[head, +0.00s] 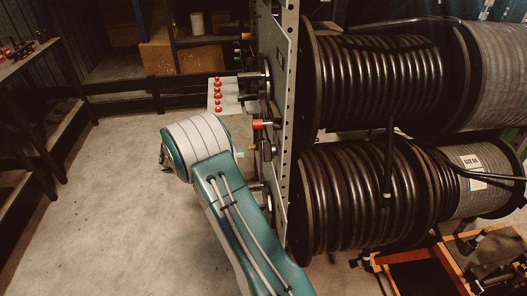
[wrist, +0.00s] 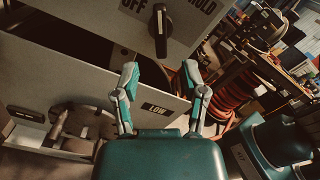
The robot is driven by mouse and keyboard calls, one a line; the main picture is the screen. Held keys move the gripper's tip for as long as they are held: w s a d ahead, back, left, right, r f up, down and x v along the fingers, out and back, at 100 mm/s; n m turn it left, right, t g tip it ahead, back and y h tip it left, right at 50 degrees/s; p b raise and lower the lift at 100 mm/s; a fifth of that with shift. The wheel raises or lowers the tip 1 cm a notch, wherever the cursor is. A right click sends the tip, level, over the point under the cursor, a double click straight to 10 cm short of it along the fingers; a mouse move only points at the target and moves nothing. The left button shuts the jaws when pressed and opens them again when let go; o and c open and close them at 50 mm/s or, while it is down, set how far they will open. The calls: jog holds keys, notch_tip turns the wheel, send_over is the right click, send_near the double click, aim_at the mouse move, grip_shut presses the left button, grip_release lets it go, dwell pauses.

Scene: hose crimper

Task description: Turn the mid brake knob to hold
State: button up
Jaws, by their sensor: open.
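In the wrist view, a black lever-like knob (wrist: 159,30) sits on a grey panel (wrist: 100,15) between the words OFF on its left and HOLD on its right. Its long grip stands nearly upright in the picture, with a pale line along it. Whether this is the mid knob cannot be told. My gripper (wrist: 160,72) is open and empty; its two fingers spread below the knob, apart from it. In the head view my arm reaches beside the upright panel edge, and my gripper cannot be made out.
Large black hose reels (head: 375,75) fill the right behind the upright perforated post (head: 286,120). A red-topped fitting (head: 262,124) and a plate with several red knobs (head: 220,95) stick out left of it. An orange crate (head: 420,256) is at lower right.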

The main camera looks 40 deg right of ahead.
aim_at(266, 151)
jog(key=x, duration=0.8)
jog(key=shift+d, duration=0.2)
jog(key=shift+c, duration=0.3)
grip_shut()
